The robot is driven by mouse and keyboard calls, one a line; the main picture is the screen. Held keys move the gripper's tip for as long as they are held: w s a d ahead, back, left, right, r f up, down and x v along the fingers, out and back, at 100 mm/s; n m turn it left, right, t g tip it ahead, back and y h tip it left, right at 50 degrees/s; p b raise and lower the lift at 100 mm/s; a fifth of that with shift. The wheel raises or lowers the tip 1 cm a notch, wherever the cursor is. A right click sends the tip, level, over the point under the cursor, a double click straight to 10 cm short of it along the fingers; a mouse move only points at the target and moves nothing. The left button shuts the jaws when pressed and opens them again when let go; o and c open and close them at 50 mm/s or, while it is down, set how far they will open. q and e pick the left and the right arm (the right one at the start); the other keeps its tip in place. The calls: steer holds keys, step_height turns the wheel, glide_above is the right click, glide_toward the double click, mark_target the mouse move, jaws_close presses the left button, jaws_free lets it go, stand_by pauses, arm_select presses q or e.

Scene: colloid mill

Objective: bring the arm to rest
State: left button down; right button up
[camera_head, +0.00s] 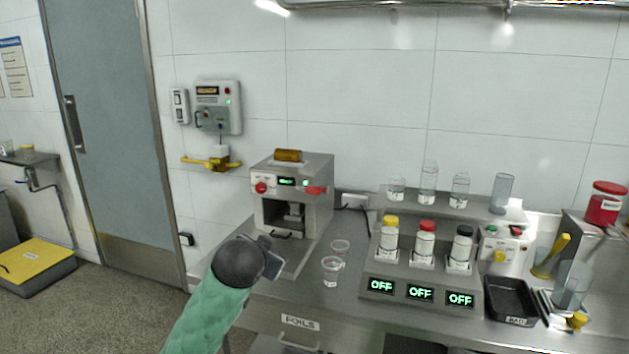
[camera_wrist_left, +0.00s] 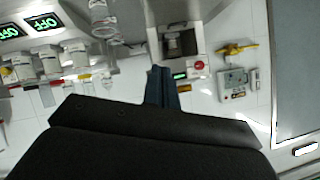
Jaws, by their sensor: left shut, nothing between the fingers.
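My left arm, in a green sleeve, comes in from the bottom left of the head view. My left gripper (camera_head: 272,257) is above the steel counter, in front of the grey mill machine (camera_head: 318,190). In the left wrist view my left gripper (camera_wrist_left: 158,72) shows its fingers together, with nothing held. The machine also shows beyond the fingers in that view (camera_wrist_left: 182,42). Two clear cups (camera_head: 331,271) stand on the counter to the right of the gripper, apart from it. My right gripper is in neither view.
A stand (camera_head: 415,272) with three capped bottles and OFF displays is right of the cups. Glassware stands on a shelf behind it. A black tray (camera_head: 511,300) lies further right. A wall box (camera_head: 218,107) and yellow valve (camera_head: 212,161) are left of the machine.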

arm_select(q)
steer(key=s+a+f+n+g, duration=0.1)
steer(key=s+f+g, duration=0.4)
steer(key=s+f, duration=1.5)
steer(key=s+a+f+n+g, duration=0.2)
steer(key=s+f+g, duration=0.3)
steer(key=s+f, duration=1.4)
steer(key=s+n, duration=0.1)
steer(key=s, duration=0.4)
steer(key=shift+a+f, duration=0.15)
steer(key=shift+f, duration=0.25)
steer(key=shift+s, duration=0.1)
